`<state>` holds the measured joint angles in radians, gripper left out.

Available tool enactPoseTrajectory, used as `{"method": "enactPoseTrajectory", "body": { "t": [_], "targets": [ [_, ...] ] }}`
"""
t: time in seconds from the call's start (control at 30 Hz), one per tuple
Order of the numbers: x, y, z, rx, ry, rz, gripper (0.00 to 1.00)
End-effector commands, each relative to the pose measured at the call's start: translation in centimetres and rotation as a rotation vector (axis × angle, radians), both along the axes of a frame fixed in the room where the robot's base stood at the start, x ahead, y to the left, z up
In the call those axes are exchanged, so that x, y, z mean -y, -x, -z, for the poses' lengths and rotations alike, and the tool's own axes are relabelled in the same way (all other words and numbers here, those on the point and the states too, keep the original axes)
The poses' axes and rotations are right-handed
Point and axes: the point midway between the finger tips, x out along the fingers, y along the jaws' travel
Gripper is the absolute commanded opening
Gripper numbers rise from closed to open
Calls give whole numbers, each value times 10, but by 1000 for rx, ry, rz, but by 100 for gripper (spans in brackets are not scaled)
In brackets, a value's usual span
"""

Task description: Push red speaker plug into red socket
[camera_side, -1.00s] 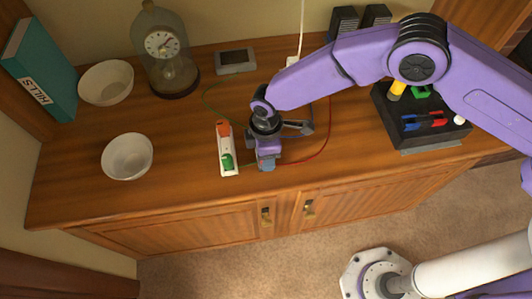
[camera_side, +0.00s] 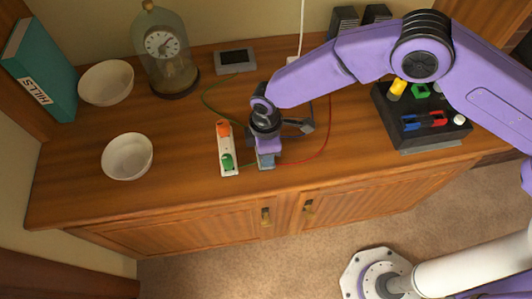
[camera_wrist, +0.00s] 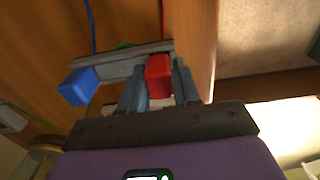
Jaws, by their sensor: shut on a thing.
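My gripper (camera_side: 266,160) is low over the cabinet top near its front edge, just right of the white strip. In the wrist view my gripper (camera_wrist: 160,88) has its two grey fingers closed on either side of a red plug (camera_wrist: 158,77); a red cord runs up from it. A blue plug (camera_wrist: 78,87) sits to the left of the fingers, at one end of a grey bar (camera_wrist: 122,60). The red plug is at the other end of that bar. I cannot make out the red socket opening or how deep the plug sits; the gripper hides it in the side view.
A white strip (camera_side: 229,166) with orange and green plugs stands left of the gripper. A red wire (camera_side: 318,154) curves to the right. A black box (camera_side: 396,122) with coloured parts is at right. Two white bowls (camera_side: 127,157) and a glass-domed clock (camera_side: 163,60) are at left.

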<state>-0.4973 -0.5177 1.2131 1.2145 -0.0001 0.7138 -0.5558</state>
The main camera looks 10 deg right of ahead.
Motion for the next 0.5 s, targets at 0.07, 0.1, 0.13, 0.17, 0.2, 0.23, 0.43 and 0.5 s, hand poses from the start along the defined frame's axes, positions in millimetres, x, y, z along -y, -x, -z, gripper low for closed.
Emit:
{"method": "enactPoseTrajectory", "body": {
  "t": [0.07, 0.1, 0.13, 0.17, 0.2, 0.23, 0.43, 0.5],
  "targets": [
    [0, 0, -2, 0, 0, 0, 0],
    [0, 0, -3, 0, 0, 0, 0],
    [0, 0, -3, 0, -1, 0, 0],
    [0, 0, -4, 0, -1, 0, 0],
    [0, 0, -4, 0, -1, 0, 0],
    [0, 0, -5, 0, 0, 0, 0],
    [0, 0, -8, 0, 0, 0, 0],
    [0, 0, -9, 0, 0, 0, 0]
  ]
}}
